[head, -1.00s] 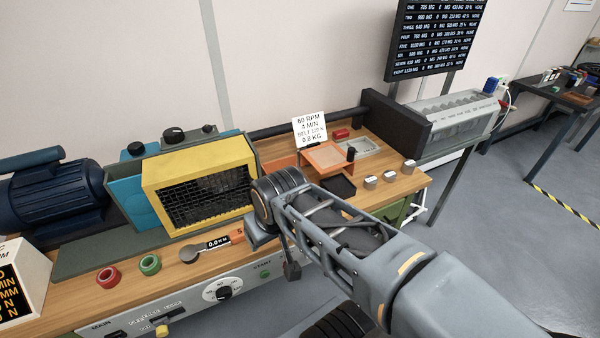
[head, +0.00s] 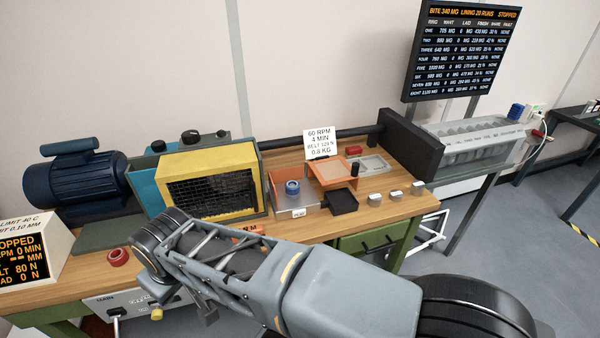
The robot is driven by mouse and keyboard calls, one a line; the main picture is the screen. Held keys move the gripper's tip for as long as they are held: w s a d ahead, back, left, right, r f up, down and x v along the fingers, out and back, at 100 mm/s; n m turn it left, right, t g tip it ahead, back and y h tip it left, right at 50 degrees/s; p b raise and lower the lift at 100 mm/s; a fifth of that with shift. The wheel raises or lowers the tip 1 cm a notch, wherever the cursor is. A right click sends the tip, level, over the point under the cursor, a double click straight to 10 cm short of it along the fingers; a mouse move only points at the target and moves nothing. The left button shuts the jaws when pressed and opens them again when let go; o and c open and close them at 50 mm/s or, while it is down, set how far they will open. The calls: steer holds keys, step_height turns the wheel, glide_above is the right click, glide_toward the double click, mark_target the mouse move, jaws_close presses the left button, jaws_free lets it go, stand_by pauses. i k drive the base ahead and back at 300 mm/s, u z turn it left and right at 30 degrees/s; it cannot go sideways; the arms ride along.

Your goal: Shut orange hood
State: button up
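The orange-framed hood (head: 334,171) is on the wooden bench, right of the yellow mesh guard. It has a pale panel and a black knob (head: 354,169) at its right side. It lies beside an open orange-sided box (head: 282,181) with a blue ring (head: 292,187) inside. My gripper (head: 158,292) is at the lower left, near the bench's front edge, well left of the hood and apart from it. My wrist partly hides the gripper, and its fingers are too unclear to tell open or shut.
The yellow mesh guard (head: 212,185) and blue motor (head: 75,183) stand at the left. A black tray (head: 342,202) and several small metal blocks (head: 396,195) lie at the right. A sign card (head: 320,141) stands behind the hood. My arm covers part of the bench front.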

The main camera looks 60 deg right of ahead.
mark_target(350, 174)
steer(key=u, duration=1.7)
steer(key=k, duration=2.25)
steer(key=z, duration=2.15)
steer(key=k, duration=0.5)
steer(key=u, duration=0.85)
steer(key=i, duration=0.85)
steer(key=z, duration=0.85)
